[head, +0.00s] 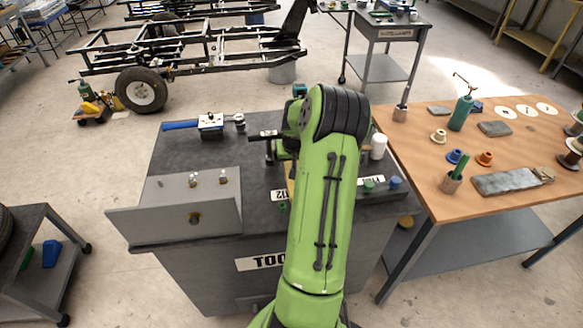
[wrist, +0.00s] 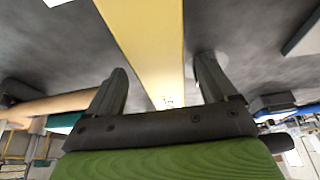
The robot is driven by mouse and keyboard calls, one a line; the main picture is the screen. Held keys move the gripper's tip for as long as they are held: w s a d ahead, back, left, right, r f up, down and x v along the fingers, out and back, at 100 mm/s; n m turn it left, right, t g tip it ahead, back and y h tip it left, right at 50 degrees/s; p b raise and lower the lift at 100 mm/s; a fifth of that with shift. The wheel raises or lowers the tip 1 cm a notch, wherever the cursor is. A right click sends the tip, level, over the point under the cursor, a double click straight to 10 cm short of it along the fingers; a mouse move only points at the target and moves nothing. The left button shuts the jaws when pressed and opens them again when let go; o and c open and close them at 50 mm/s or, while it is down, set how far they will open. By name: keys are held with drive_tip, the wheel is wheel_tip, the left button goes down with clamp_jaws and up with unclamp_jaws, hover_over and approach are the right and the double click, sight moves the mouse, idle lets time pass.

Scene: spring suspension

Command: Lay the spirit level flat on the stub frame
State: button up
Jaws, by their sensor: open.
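A long yellow bar, which looks like the spirit level (wrist: 150,40), runs down the middle of the wrist view over a dark grey surface. My gripper (wrist: 160,85) is open, with one finger on each side of the bar and a gap to both. I cannot tell how far the fingertips are above it. In the head view my green arm reaches over the dark tool cart and hides most of my gripper; only a yellow sliver of the level (head: 291,190) shows beside the arm. I cannot tell surely which thing is the stub frame.
The tool cart (head: 170,150) carries a grey box (head: 160,205), a blue-handled tool (head: 180,125) and a white cylinder (head: 378,146). A wooden table (head: 430,200) with small parts stands right. A dark wheeled frame (head: 190,68) stands at the back left. Bare floor lies between.

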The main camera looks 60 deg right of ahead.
drive_tip(key=shift+w+d+f, duration=0.1)
drive_tip(key=shift+f, duration=0.1)
drive_tip(key=shift+r, duration=0.1)
drive_tip(key=shift+c, duration=0.3)
drive_tip(key=c, duration=1.4)
drive_tip(key=shift+r, duration=0.55)
wheel_tip(320, 180, up, 3)
drive_tip(key=shift+f+p, duration=0.15)
drive_tip(key=shift+p, duration=0.4)
drive_tip(key=s+a, duration=0.8)
drive_tip(key=a, duration=0.1)
drive_tip(key=s+a, duration=0.4)
drive_tip(key=shift+a+f, duration=0.15)
drive_tip(key=shift+a, duration=0.2)
